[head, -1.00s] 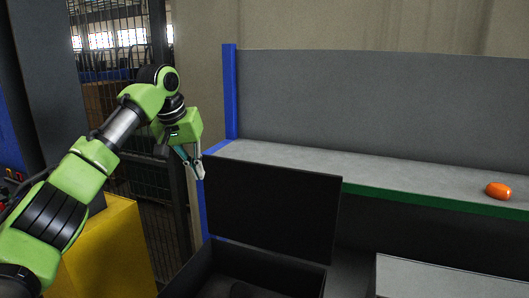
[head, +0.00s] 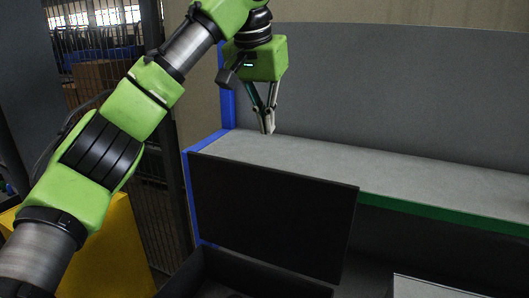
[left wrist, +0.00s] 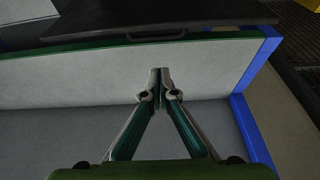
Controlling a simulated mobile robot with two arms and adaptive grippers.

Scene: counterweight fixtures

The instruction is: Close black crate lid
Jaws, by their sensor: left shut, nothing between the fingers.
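The black crate (head: 205,275) stands at the bottom of the head view, partly cut off by the frame edge. Its black lid (head: 270,218) stands open and upright at the crate's back. In the left wrist view the lid (left wrist: 155,20) shows at the top, with a handle-like cutout on its edge. My left gripper (head: 269,131) is shut and empty. In the head view it appears above and behind the lid's top edge, over the grey shelf; it also shows in the left wrist view (left wrist: 159,72), apart from the lid. My right gripper is not in view.
A grey shelf (head: 420,187) with a green front edge runs behind the lid, with a blue post (head: 227,100) at its left end. A pale surface (head: 445,288) lies at the lower right. A yellow block (head: 105,255) and mesh fence stand left.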

